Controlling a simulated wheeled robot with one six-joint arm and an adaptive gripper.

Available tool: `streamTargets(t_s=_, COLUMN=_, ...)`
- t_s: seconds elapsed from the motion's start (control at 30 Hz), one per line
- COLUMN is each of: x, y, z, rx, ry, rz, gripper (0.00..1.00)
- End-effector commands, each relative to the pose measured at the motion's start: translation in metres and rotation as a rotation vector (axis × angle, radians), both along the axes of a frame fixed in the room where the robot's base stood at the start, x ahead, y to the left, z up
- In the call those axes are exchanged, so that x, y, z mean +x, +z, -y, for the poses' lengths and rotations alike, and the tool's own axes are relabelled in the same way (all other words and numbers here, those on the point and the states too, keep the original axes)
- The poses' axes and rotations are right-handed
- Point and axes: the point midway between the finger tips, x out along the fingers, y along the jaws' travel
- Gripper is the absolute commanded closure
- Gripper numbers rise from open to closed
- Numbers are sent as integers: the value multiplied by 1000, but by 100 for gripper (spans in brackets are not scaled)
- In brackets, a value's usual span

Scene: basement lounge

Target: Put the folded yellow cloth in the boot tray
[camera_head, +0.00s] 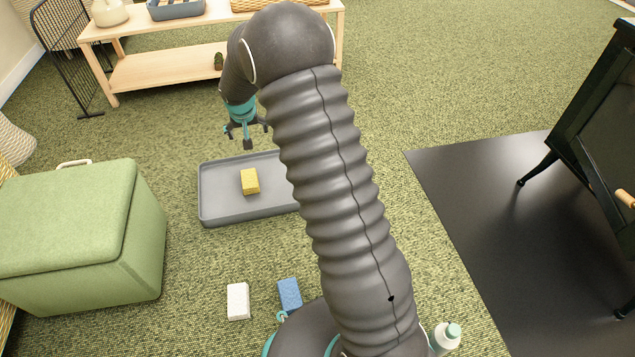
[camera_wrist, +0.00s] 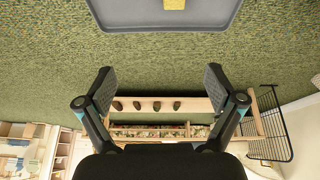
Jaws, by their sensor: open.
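The folded yellow cloth (camera_head: 250,181) lies in the grey boot tray (camera_head: 218,208), on its floor near the middle of the part that shows. My arm hides the tray's right end in the head view. My gripper (camera_head: 247,140) is open and empty, above the tray's far edge and apart from the cloth. In the wrist view the gripper (camera_wrist: 160,82) shows its two fingers spread wide with nothing between them. The tray's edge (camera_wrist: 130,22) and a bit of the yellow cloth (camera_wrist: 174,4) show at the top of that view.
A green storage ottoman (camera_head: 70,225) stands left of the tray. A white block (camera_head: 238,301) and a blue block (camera_head: 289,294) lie on the carpet near my base, with a white bottle (camera_head: 446,337) to the right. A wooden bench (camera_head: 160,72) stands behind; a black stove (camera_head: 600,110) stands right.

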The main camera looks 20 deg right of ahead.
Motion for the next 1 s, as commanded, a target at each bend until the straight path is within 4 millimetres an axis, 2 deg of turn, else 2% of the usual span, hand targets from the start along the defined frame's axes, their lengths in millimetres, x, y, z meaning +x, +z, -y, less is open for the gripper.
streamTargets(t_s=0.03, x=-8, y=18, z=2, rx=-2, ry=2, rz=7, gripper=7)
streamTargets(t_s=0.2, x=-39, y=65, z=9, rx=-4, ry=7, rz=13, gripper=7)
streamTargets(t_s=0.5, x=-105, y=135, z=21, rx=-7, ry=22, rz=22, gripper=7)
streamTargets(t_s=0.8, x=-180, y=187, z=28, rx=-6, ry=42, rz=33, gripper=7)
streamTargets(t_s=1.0, x=-233, y=210, z=32, rx=-3, ry=57, rz=39, gripper=7)
